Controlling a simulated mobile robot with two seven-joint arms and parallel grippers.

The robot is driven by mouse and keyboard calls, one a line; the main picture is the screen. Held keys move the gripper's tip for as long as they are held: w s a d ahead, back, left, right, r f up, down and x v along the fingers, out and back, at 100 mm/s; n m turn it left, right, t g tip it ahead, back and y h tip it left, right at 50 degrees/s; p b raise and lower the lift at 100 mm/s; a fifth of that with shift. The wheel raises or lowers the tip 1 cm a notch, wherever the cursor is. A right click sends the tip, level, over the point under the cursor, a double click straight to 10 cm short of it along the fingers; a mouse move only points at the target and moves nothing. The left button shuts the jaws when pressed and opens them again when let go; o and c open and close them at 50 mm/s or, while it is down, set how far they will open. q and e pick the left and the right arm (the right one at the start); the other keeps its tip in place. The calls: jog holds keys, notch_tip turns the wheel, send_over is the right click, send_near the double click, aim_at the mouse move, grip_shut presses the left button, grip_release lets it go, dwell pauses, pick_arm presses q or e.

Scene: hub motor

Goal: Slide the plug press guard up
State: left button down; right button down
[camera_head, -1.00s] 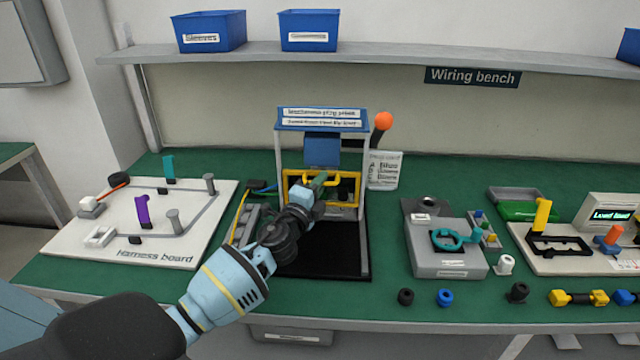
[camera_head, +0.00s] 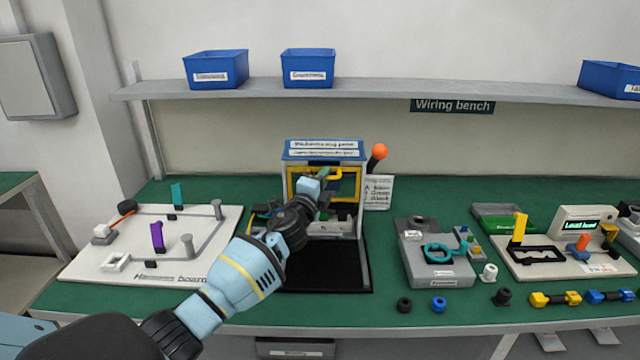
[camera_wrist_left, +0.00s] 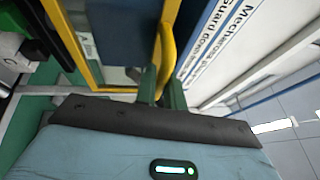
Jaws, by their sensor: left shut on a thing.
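The plug press (camera_head: 324,148) stands mid-bench, with a blue labelled top and grey side posts. Its guard (camera_head: 358,186) is a yellow frame, now high between the posts, just under the blue top. The yellow guard handle (camera_wrist_left: 168,45) shows in the left wrist view between the green fingers of my left gripper (camera_wrist_left: 161,88). My left gripper (camera_head: 325,180) is shut on this handle in the head view, and hides part of the guard. Below the guard, the press opening shows grey parts above a black base (camera_head: 330,268). My right gripper is out of view.
An orange-knobbed lever (camera_head: 377,152) and a white card (camera_head: 378,192) are right of the press. The white harness board (camera_head: 85,262) lies left. A grey fixture (camera_head: 440,270) and several small connectors are right. A shelf (camera_head: 400,90) with blue bins (camera_head: 216,70) runs above.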

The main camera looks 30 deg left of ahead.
pick_arm(q)
jog(key=shift+f, duration=0.2)
jog(key=c, duration=1.5)
grip_release()
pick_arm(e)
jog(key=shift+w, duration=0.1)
pick_arm(q)
jog(key=shift+s, duration=0.1)
jog(key=v, duration=0.7)
jog(key=shift+s, duration=0.3)
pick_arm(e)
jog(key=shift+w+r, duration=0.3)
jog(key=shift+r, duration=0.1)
pick_arm(q)
jog(key=shift+f, duration=0.15)
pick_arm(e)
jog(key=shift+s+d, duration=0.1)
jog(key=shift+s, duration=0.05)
